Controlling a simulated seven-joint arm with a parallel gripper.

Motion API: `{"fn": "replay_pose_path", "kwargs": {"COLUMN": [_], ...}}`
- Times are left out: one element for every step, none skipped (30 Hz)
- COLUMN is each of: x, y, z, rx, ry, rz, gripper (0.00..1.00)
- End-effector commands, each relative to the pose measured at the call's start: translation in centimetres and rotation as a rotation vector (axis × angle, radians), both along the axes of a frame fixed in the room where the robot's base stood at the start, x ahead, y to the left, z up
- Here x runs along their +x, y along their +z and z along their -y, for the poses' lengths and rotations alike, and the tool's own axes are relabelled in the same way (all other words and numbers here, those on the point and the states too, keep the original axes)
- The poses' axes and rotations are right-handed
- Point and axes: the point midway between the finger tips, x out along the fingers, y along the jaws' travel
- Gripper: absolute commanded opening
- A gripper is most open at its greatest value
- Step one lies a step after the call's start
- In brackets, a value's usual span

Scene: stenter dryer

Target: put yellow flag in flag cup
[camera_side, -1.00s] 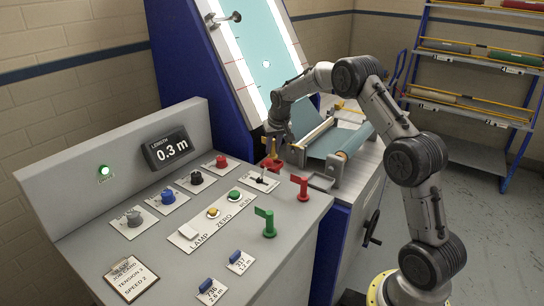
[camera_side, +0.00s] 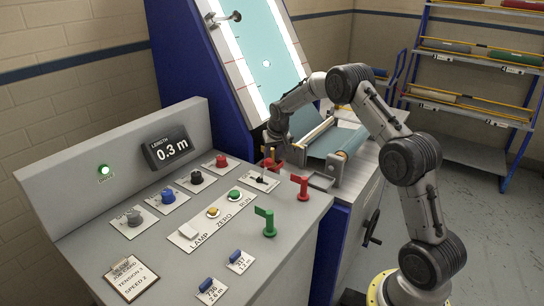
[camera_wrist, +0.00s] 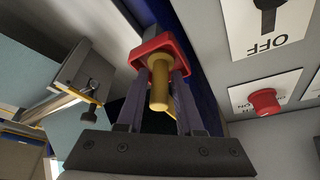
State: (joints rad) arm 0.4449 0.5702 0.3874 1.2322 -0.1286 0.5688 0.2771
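The yellow flag (camera_side: 272,154) stands roughly upright under my gripper (camera_side: 275,143) at the back right of the console. In the wrist view its round yellow post (camera_wrist: 158,85) lies between the two dark fingers of my gripper (camera_wrist: 163,75), which look closed on it. The red flag cup (camera_side: 270,164) is right below; in the wrist view its square red rim (camera_wrist: 143,52) surrounds the far end of the post. I cannot tell how deep the post sits in the cup.
A red flag (camera_side: 302,186) and a green flag (camera_side: 267,220) stand on the console (camera_side: 95,245). A switch (camera_side: 261,180) and a red knob (camera_side: 221,161) are close by. The fabric roller unit (camera_side: 335,140) lies just right of the cup.

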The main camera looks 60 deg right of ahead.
Motion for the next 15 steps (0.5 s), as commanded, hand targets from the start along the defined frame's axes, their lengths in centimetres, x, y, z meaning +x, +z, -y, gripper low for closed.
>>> {"fn": "replay_pose_path", "kwargs": {"x": [0.0, 0.0, 0.0, 0.0, 0.0, 0.0, -0.1, -0.2, -0.4, -0.6, -0.7, -1.0, -1.2, -1.4, -1.7], "y": [0.0, 0.0, 0.1, 0.2, 0.3, 0.6, 0.9, 1.3, 1.9, 2.3, 2.9, 3.7, 4.3, 4.9, 5.7], "z": [0.0, 0.0, 0.0, 0.0, 0.0, 0.0, -0.1, -0.2, -0.3, -0.4, -0.6, -0.8, -0.9, -1.1, -1.3], "rx": [0.000, 0.000, 0.000, 0.000, 0.000, -0.001, -0.001, 0.000, -0.001, -0.001, -0.001, -0.002, -0.002, -0.002, -0.002], "ry": [0.000, 0.000, 0.000, 0.000, 0.000, 0.000, 0.000, 0.000, 0.000, 0.000, 0.000, 0.000, 0.000, 0.000, 0.000], "rz": [0.000, 0.000, 0.000, 0.000, 0.000, 0.001, 0.001, 0.002, 0.003, 0.003, 0.003, 0.004, 0.004, 0.004, 0.004], "gripper": [0.36, 0.36, 0.36, 0.36, 0.36, 0.36, 0.36, 0.36, 0.36, 0.36, 0.36, 0.36, 0.36, 0.36, 0.36]}}
